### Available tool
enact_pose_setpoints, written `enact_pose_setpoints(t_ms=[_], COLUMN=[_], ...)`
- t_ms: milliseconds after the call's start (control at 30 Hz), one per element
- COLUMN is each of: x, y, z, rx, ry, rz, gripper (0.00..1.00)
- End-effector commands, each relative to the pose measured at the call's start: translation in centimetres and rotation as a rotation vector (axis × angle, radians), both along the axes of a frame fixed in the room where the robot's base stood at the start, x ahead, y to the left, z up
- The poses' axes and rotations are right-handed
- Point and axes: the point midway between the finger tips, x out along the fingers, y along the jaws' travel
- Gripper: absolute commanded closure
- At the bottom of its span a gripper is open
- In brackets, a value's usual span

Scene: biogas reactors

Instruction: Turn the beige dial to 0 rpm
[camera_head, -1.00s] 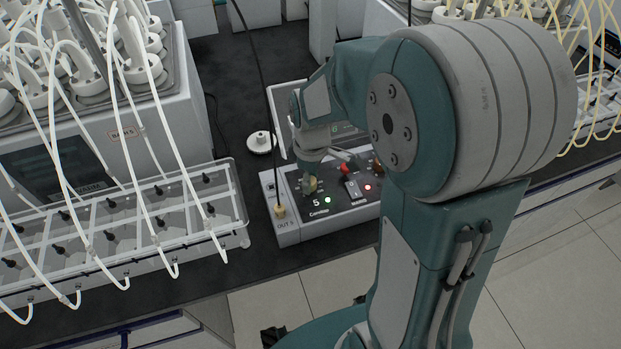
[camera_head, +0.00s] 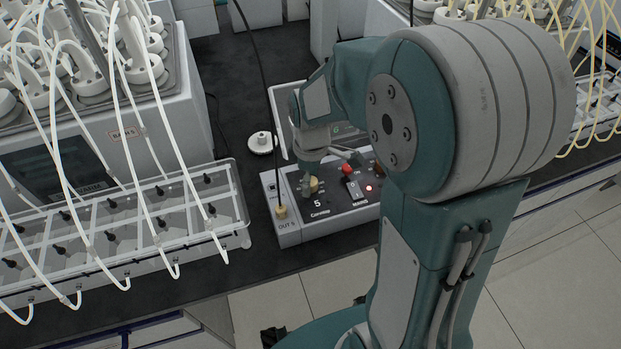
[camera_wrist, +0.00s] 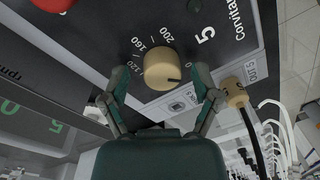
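The beige dial (camera_wrist: 161,68) is a round knob on the dark panel of a control box. In the wrist view its dark pointer line faces the lower right, toward a small 0 mark. Printed marks 120, 160 and 200 run along its far side. My gripper (camera_wrist: 161,75) has one finger on each side of the dial, with visible gaps between fingers and knob, so it looks open. In the head view the dial (camera_head: 314,184) shows as a small beige patch at my gripper (camera_head: 308,186).
A beige plug (camera_head: 281,211) with a black cable stands left of the dial. A clear rack (camera_head: 240,215) with tubes is farther left.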

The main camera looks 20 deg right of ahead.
Motion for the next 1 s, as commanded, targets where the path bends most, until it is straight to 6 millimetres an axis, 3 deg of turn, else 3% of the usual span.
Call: enact_pose_setpoints(t_ms=[367,800,1000], x=[0.0,0.5,0.6], y=[0.0,-0.2,-0.2], z=[0.8,9.3,11.5], rx=[0.0,-0.001,-0.001], ry=[0.001,-0.002,0.002], rz=[-0.001,-0.001,-0.001], gripper=[0.19,0.19,0.19])
